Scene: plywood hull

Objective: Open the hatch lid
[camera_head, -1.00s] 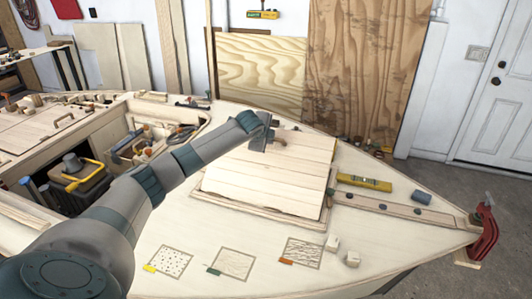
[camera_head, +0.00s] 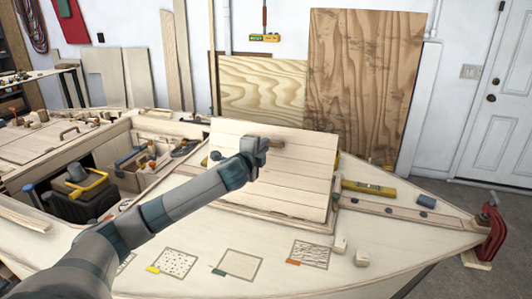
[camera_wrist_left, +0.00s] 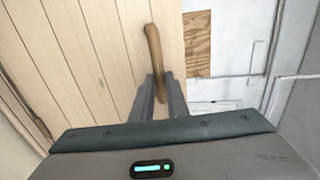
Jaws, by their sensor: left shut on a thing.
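The hatch lid (camera_head: 299,170) is a pale planked panel on the boat's deck. It is tilted up, its far edge raised and its near edge low by the hatch frame (camera_head: 262,220). My left gripper (camera_head: 264,145) is at the wooden handle (camera_head: 279,146) near the lid's upper edge and is shut on it. In the left wrist view the brown handle (camera_wrist_left: 153,45) runs between the gripper's fingers (camera_wrist_left: 160,92), with the lid's planks (camera_wrist_left: 85,60) beside it. My right gripper is not in view. The opening under the lid is hidden.
A red clamp (camera_head: 491,233) grips the bow. An open tool compartment (camera_head: 90,190) is at the left. Plywood sheets (camera_head: 362,85) lean on the wall behind.

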